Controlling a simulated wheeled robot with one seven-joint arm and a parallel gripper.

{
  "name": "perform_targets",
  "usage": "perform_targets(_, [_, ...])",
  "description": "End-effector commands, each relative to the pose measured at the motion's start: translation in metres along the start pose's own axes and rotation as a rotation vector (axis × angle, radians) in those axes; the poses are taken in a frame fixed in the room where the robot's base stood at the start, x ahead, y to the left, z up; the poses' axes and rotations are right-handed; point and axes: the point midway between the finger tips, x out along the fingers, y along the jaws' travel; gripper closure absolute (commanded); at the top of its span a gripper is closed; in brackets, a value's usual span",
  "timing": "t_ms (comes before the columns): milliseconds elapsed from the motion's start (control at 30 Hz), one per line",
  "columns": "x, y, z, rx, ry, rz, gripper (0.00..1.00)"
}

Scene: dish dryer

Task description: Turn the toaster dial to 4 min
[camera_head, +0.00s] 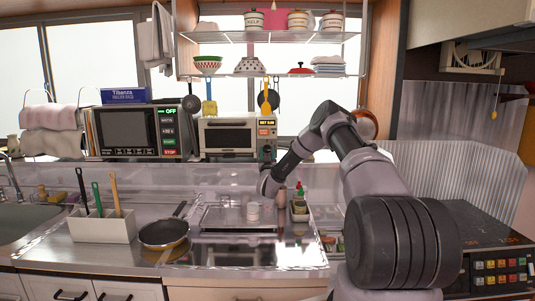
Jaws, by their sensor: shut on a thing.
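The white toaster oven (228,138) stands on the back ledge, left of my arm, with its glass door facing me. Its right-hand control panel (266,131) carries a small lit orange display whose text is too small to read surely. My arm comes in from the right and bends down to the left, so that my gripper (267,158) is at the lower part of this panel. It is shut on the toaster dial. The fingers and the dial are tiny and mostly hidden by the wrist, so the dial's setting cannot be read.
A microwave (137,132) with a blue box (124,96) on top stands left of the toaster. A shelf hangs above.

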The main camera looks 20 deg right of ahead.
Motion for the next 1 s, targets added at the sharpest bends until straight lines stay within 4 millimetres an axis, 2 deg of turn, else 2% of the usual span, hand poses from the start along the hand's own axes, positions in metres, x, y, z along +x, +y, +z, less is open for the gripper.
perform_targets(700, [-0.0004,-0.0036,0.0005,0.622,-0.004,0.26,1.0])
perform_targets(1000, [-0.0001,-0.0046,-0.0005,0.815,-0.004,0.34,1.0])
